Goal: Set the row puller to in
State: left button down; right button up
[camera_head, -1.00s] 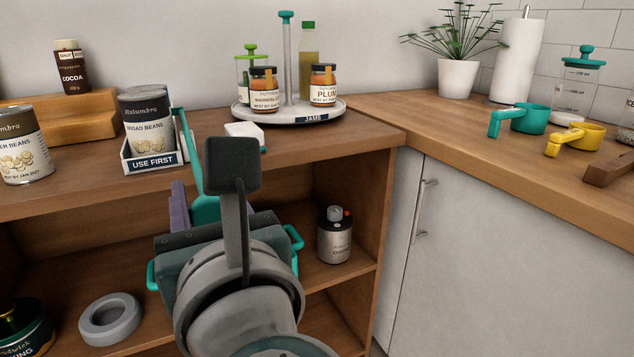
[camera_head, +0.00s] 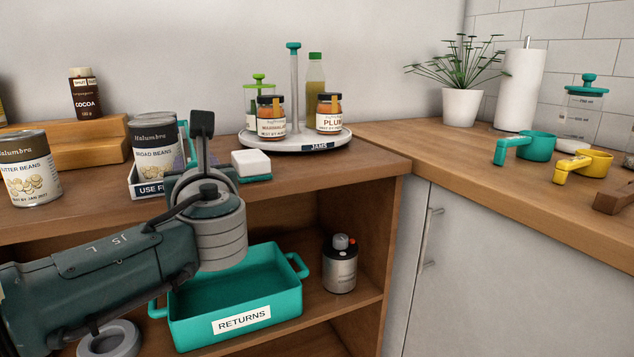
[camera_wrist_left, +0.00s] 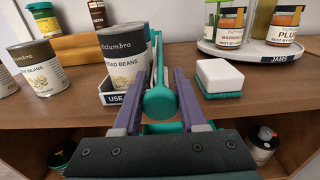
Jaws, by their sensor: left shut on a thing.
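The row puller (camera_wrist_left: 160,100) is a teal bar with a rounded, paddle-like front end, lying along the right side of the white tray labelled USE FIRST (camera_wrist_left: 112,99). Its rounded end is between the purple fingers of my left gripper (camera_wrist_left: 163,84), which is shut on it. In the head view my own wrist hides the fingers and most of the puller. The tray (camera_head: 147,189) holds broad beans cans (camera_head: 155,145); the front can also shows in the left wrist view (camera_wrist_left: 123,67). My right gripper is not in view.
A white-and-teal sponge (camera_head: 251,164) lies close to the puller's right. A JAMS turntable (camera_head: 300,142) with jars stands behind it. A butter beans can (camera_head: 28,170) is on the left. Below are a teal RETURNS bin (camera_head: 270,290) and a silver canister (camera_head: 340,267).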

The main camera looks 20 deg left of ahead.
aim_at(194, 157)
pick_arm(q)
jog(key=x, duration=0.2)
jog(key=shift+w+a+b, duration=0.2)
jog(key=shift+a+b, duration=0.1)
jog(key=shift+b, duration=0.1)
jog(key=shift+f, duration=0.1)
jog(key=c, duration=0.9)
grip_release()
jog(key=o, duration=0.3)
jog(key=shift+w+a, duration=0.1)
jog(key=shift+a, duration=0.05)
jog(key=shift+o, duration=0.5)
